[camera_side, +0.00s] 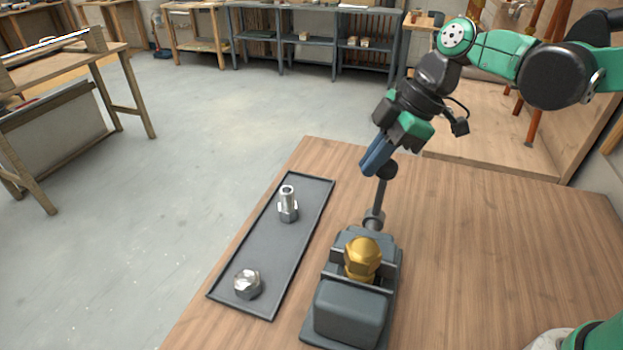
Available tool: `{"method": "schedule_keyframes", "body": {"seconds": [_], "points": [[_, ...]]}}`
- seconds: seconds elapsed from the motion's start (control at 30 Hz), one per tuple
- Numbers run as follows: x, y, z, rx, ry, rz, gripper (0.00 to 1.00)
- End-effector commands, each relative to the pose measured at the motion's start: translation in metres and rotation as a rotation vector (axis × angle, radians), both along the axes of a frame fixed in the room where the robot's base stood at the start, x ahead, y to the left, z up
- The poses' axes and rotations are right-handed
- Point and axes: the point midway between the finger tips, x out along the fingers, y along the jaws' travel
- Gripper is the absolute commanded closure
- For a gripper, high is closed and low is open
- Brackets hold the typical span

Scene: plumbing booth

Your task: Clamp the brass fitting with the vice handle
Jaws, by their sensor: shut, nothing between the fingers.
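The brass fitting (362,257) is a gold hex piece that sits upright between the jaws of the grey vice (350,310) at the table's front. The vice handle (379,201) is a dark bar rising from the vice's far end, slightly tilted, with a round black knob on top. My gripper (370,168) has blue fingers, pointing down and left. They are shut with nothing between them. The fingers are right beside the knob, on its upper left in the picture. I cannot tell whether they touch it. The lower part of the fitting is hidden by the vice.
A dark shallow tray (263,256) lies left of the vice, holding a silver threaded fitting (288,205) standing upright and a silver hex nut (247,283). The wooden tabletop (490,260) is clear to the right of the vice. Benches and shelves stand well behind.

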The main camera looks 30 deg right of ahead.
Motion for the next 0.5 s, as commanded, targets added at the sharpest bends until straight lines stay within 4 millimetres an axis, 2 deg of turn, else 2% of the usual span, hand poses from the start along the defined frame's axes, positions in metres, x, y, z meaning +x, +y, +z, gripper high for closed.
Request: {"method": "schedule_keyframes", "body": {"seconds": [0.17, 0.5], "points": [[-0.001, -0.001, 0.000, 0.004, -0.003, -0.001, 1.00], [-0.015, -0.015, 0.001, 0.059, -0.059, -0.001, 1.00]]}}
